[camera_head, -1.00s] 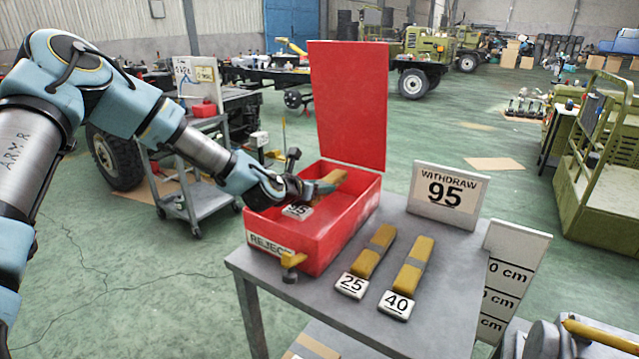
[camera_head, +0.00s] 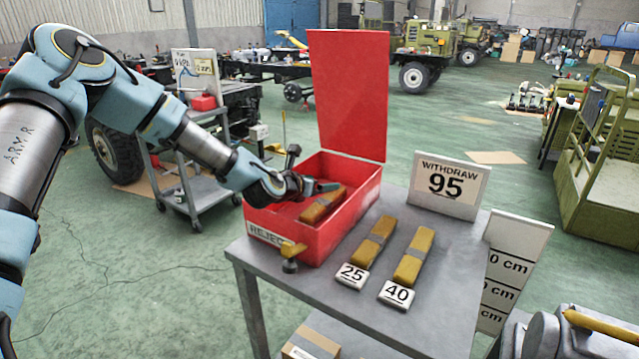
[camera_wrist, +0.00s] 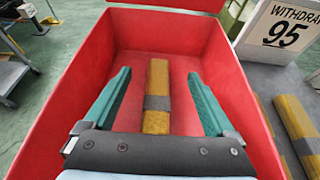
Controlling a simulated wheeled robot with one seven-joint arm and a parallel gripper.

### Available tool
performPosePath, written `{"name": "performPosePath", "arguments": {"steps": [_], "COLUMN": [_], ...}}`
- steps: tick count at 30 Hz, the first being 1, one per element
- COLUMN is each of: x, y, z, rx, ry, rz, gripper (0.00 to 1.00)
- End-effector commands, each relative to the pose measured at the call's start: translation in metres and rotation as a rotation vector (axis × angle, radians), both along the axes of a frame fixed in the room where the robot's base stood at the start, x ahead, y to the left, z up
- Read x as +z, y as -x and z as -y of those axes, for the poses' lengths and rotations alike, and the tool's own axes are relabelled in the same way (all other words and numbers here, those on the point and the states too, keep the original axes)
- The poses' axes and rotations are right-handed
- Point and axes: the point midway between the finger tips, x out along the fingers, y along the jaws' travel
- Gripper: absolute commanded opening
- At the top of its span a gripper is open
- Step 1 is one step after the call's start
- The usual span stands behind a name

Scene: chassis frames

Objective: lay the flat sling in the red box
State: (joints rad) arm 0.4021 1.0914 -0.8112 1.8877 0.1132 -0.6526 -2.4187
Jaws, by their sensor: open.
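The red box (camera_head: 345,225) stands with its lid up on the grey table and has a REJECT label on its front. A flat yellow sling (camera_head: 322,205) with a grey band lies inside it. In the wrist view the sling (camera_wrist: 157,95) lies lengthwise on the box floor between my fingers, apart from both. My gripper (camera_head: 318,187) is over the box, its fingers (camera_wrist: 157,95) spread. The sling's number tag is not visible now. Two similar slings, tagged 25 (camera_head: 374,242) and 40 (camera_head: 414,256), lie on the table right of the box.
The grey table (camera_head: 430,310) carries a sign reading WITHDRAW 95 (camera_head: 447,185) at the back. The raised red lid (camera_head: 348,95) stands behind the box. A yellow-topped latch (camera_head: 291,252) projects at the box's front. A grey trolley (camera_head: 183,185) stands to the left on the floor.

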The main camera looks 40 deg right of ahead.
Motion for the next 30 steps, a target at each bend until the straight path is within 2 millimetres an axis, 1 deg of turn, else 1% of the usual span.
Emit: {"name": "performPosePath", "arguments": {"steps": [6, 10, 14, 21, 25, 30], "x": [-0.001, 0.002, 0.009, 0.027, 0.035, 0.04], "y": [0.0, 0.002, 0.006, 0.018, 0.022, 0.025], "z": [-0.001, -0.01, -0.03, -0.072, -0.087, -0.096], "rx": [0.0, 0.001, 0.002, 0.002, 0.001, 0.0], "ry": [-0.003, -0.002, -0.002, -0.001, 0.0, 0.0], "rz": [-0.002, -0.001, -0.001, 0.0, 0.0, 0.0], "gripper": [0.9, 0.9, 0.9, 0.9, 0.9, 0.9]}}
